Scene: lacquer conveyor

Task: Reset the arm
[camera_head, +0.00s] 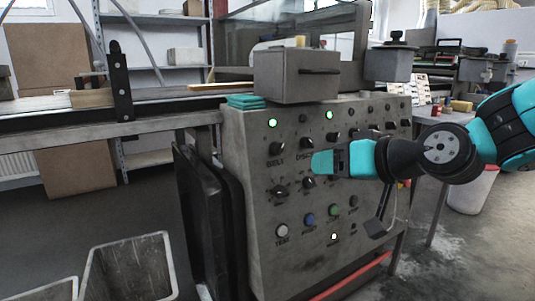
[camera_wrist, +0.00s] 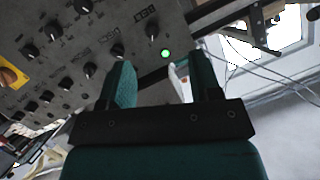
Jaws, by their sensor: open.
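My gripper (camera_head: 325,162) reaches in from the right in the head view, in front of the control panel (camera_head: 250,225). Its teal fingers point left. In the wrist view my gripper (camera_wrist: 160,80) shows two teal fingers apart with nothing between them. The panel face (camera_wrist: 120,20) with knobs and a lit green lamp (camera_wrist: 165,53) lies beyond the fingertips. The head view shows the panel's dark knobs, green lamps (camera_head: 272,123) and coloured buttons, including a blue one (camera_head: 309,220). My arm hides part of the panel's right side.
A grey box (camera_head: 296,85) and folded teal cloths (camera_head: 246,102) sit on the panel top. A conveyor (camera_head: 100,118) runs left. Open bins (camera_head: 130,266) stand at lower left. A white bucket (camera_head: 472,190) stands at right. The floor at lower right is mostly clear.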

